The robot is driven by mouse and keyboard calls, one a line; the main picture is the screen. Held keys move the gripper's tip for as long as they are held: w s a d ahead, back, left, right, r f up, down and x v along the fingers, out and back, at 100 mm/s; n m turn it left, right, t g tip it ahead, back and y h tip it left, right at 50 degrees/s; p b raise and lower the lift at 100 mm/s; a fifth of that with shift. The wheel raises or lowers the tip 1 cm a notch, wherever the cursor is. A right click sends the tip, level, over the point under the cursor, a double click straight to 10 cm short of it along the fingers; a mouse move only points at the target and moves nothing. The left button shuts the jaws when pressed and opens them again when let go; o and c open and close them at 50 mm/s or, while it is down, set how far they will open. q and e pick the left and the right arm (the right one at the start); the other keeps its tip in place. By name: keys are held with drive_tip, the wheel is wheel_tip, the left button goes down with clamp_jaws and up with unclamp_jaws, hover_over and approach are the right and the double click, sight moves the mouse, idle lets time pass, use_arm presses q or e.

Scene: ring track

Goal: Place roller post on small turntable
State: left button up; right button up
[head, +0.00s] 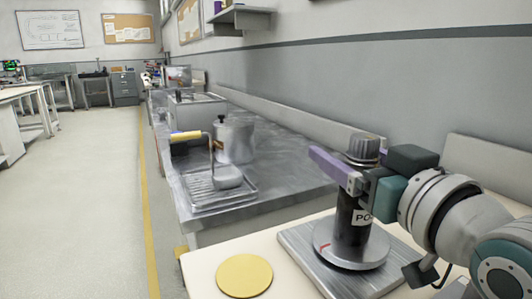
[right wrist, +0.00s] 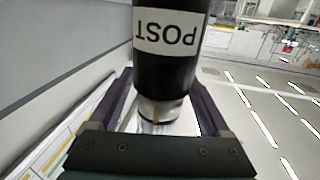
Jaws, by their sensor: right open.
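The roller post (head: 351,218) is a black cylinder with a white label and a grey knurled cap. It stands upright on the small turntable (head: 326,252), a round metal disc on a square metal plate. My right gripper (head: 345,163) is at the post's upper part, its purple fingers open. In the right wrist view the post (right wrist: 170,70) shows its POST label, and its narrower grey end lies between the fingers (right wrist: 162,108) with gaps on both sides. The post's foot on the disc is partly visible. My left gripper is not in view.
A yellow disc (head: 244,275) lies on the pale tabletop left of the turntable. Behind is a metal bench (head: 285,180) with a ribbed tray (head: 205,197), a yellow-handled tool (head: 187,135) and a metal pot (head: 238,142). A grey wall runs along the right. The floor at left is clear.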

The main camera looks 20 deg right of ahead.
drive_tip(key=s+p, duration=0.1)
drive_tip(key=s, duration=1.1)
drive_tip(key=shift+a+r, duration=0.15)
drive_tip(key=shift+a, duration=0.3)
